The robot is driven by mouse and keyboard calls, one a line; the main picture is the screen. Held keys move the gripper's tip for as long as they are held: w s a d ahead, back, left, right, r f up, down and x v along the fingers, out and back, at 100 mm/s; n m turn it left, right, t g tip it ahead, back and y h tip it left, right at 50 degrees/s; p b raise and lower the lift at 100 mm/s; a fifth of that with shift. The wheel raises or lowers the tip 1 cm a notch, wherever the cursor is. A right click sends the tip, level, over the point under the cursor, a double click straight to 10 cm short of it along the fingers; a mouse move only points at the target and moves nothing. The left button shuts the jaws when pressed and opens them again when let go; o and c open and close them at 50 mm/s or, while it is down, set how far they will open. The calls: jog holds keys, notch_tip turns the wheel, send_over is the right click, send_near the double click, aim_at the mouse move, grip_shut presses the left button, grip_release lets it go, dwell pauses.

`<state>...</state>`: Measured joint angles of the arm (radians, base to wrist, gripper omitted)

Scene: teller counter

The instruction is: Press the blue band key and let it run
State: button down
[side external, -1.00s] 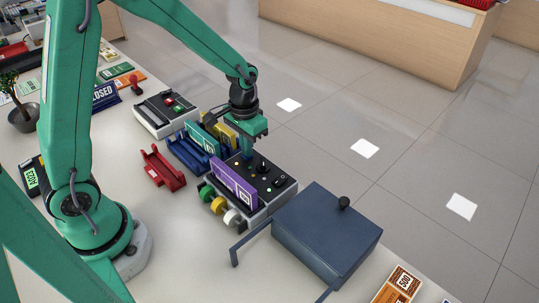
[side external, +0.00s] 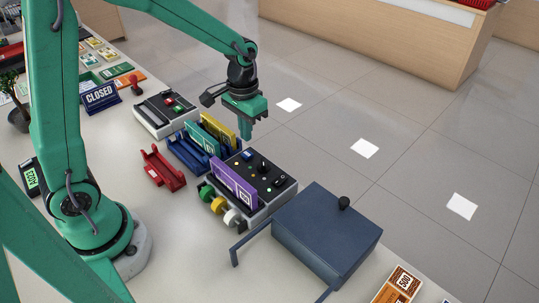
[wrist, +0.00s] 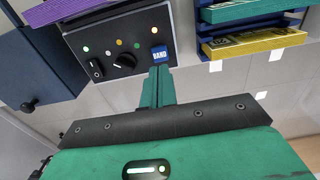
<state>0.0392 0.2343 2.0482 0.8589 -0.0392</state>
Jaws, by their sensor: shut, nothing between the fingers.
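The banding machine (side external: 262,177) stands on the counter with a dark sloping control panel. The blue band key (wrist: 159,54), lettered BAND, sits at the panel's edge in the wrist view and also shows in the side view (side external: 246,155). My gripper (side external: 246,134) is shut and empty, fingers pointing down, above the key with a visible gap in the side view. In the wrist view the fingertips (wrist: 159,70) appear just beside the key. Small green, amber and white lamps show on the panel, with a black knob (wrist: 124,61) and a rocker switch (wrist: 95,69).
A purple note bundle (side external: 234,183) stands at the machine's front, above green, yellow and white rolls. A dark blue box (side external: 325,235) is at right. Teal (side external: 201,137) and yellow (side external: 218,128) bundles stand in a blue tray at left; a red tray (side external: 160,168) is empty.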

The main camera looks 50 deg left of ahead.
aim_at(245, 154)
notch_tip(245, 154, up, 4)
jog(key=shift+f, duration=0.1)
dwell(0.5)
jog(key=s+r+t, duration=0.2)
jog(key=s+r, duration=0.3)
jog(key=s, duration=0.3)
jog(key=s+a+r+t, duration=0.1)
jog(key=s+r+t, duration=0.2)
jog(key=s, duration=0.5)
jog(key=shift+a+r+t, duration=0.25)
jog(key=shift+r+t, duration=0.05)
jog(key=shift+r, duration=0.6)
dwell(1.4)
